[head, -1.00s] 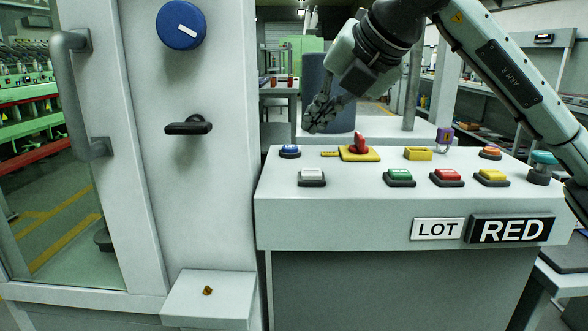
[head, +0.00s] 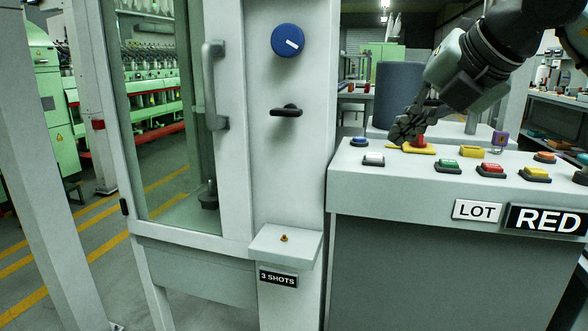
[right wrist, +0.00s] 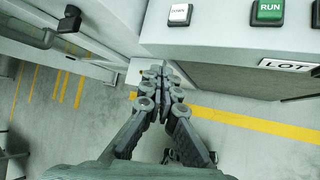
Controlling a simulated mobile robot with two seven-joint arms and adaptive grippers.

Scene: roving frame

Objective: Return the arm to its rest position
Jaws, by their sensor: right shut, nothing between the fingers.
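My right gripper (head: 408,128) shows in the head view at the end of the arm that comes in from the upper right. Its dark fingers are shut with nothing between them. In that picture they overlap the left part of the yellow plate (head: 428,150) with the red knob (head: 420,142); I see no clear contact. In the right wrist view the closed fingers (right wrist: 163,78) appear against the floor and the console's lower front, with the console buttons beyond at the top. My left gripper is not in view.
The grey console (head: 400,190) carries several coloured buttons, a LOT sign (head: 477,210) and a RED sign (head: 546,219). Left of it stands a cabinet with a blue dial (head: 288,40), a black handle (head: 286,111) and a small shelf (head: 300,247) bearing a brass piece (head: 284,238). Open floor lies at left.

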